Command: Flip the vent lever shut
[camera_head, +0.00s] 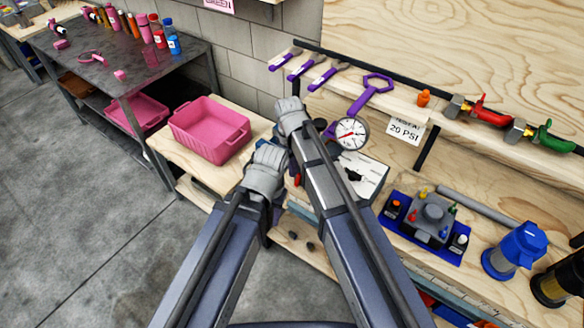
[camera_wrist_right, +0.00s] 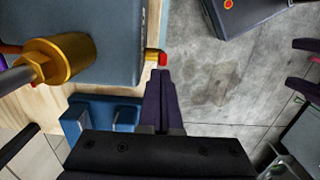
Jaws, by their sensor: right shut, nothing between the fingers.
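A small red piece with a yellow part (camera_wrist_right: 160,60) sticks out from the side of a blue-grey box (camera_wrist_right: 105,40) in the right wrist view. It may be the vent lever; its full shape is hidden. My right gripper (camera_wrist_right: 162,75) is shut and empty, its fingertips close below the red piece; I cannot tell whether they touch. In the head view my arms cover that gripper. A white-faced panel with a black knob (camera_head: 355,176) and a round gauge (camera_head: 351,133) show beside my right arm. Dark purple prongs at the wrist view's right edge may be my left gripper.
A brass fitting (camera_wrist_right: 60,58) juts from the box, and a blue bracket (camera_wrist_right: 88,120) stands near my right fingers. A pink bin (camera_head: 209,130) sits left of my arms. A blue tray (camera_head: 425,232) and blue-capped canister (camera_head: 514,250) stand right. Grey floor is open at left.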

